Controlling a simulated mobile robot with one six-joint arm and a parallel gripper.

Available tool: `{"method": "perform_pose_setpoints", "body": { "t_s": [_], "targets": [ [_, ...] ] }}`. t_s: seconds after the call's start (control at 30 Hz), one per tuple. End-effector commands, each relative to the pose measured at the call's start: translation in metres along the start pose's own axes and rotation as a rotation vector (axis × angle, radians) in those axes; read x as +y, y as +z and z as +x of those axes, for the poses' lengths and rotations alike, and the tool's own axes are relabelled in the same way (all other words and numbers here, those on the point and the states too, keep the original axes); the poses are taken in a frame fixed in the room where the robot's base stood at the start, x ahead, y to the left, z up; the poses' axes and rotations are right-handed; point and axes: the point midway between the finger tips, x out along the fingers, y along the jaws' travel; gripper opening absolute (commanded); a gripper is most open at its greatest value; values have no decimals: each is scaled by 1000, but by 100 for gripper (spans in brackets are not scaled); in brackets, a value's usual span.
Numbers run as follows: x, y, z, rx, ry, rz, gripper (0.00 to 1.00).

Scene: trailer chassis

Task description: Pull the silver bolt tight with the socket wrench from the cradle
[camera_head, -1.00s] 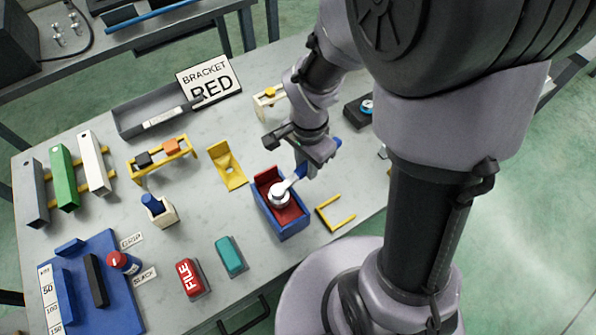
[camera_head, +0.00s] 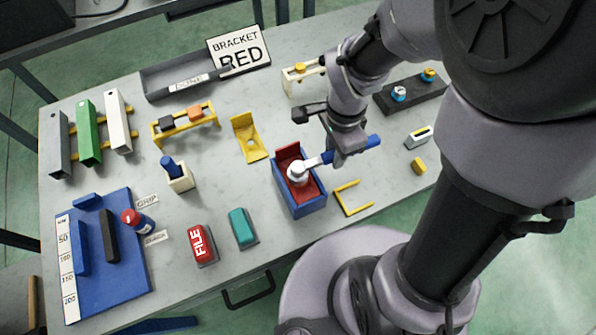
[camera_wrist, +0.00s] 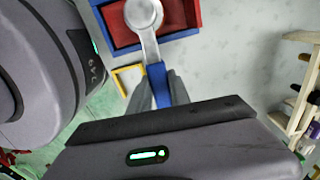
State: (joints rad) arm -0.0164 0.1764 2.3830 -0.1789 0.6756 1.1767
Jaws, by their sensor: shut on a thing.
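The socket wrench has a round silver head (camera_head: 297,174) and a blue handle (camera_head: 366,142). My gripper (camera_head: 338,155) is shut on the handle; the wrist view shows the fingers (camera_wrist: 166,92) on either side of it. The head is over or in the cradle, a blue box (camera_head: 302,208) with a red lining. I cannot tell if it rests there or is lifted. A dark block (camera_head: 415,95) at the right carries a silver-topped piece with a blue ring (camera_head: 399,93) and a yellow-ringed one (camera_head: 428,75). I cannot tell which is the silver bolt.
A yellow bracket (camera_head: 249,140) stands left of the cradle, and a yellow U-shaped frame (camera_head: 352,198) lies to its right. A cream stand (camera_head: 303,80) is behind my gripper. A small white-and-black item (camera_head: 418,137) and a yellow piece (camera_head: 418,166) lie near the right edge.

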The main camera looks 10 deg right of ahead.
Motion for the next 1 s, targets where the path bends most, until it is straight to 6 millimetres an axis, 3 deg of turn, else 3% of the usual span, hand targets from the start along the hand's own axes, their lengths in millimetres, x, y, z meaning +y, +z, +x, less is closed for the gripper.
{"method": "perform_pose_setpoints", "body": {
  "t_s": [1.0],
  "targets": [
    [20, 2, 0, 0, 0, 239, 0]
  ]
}}
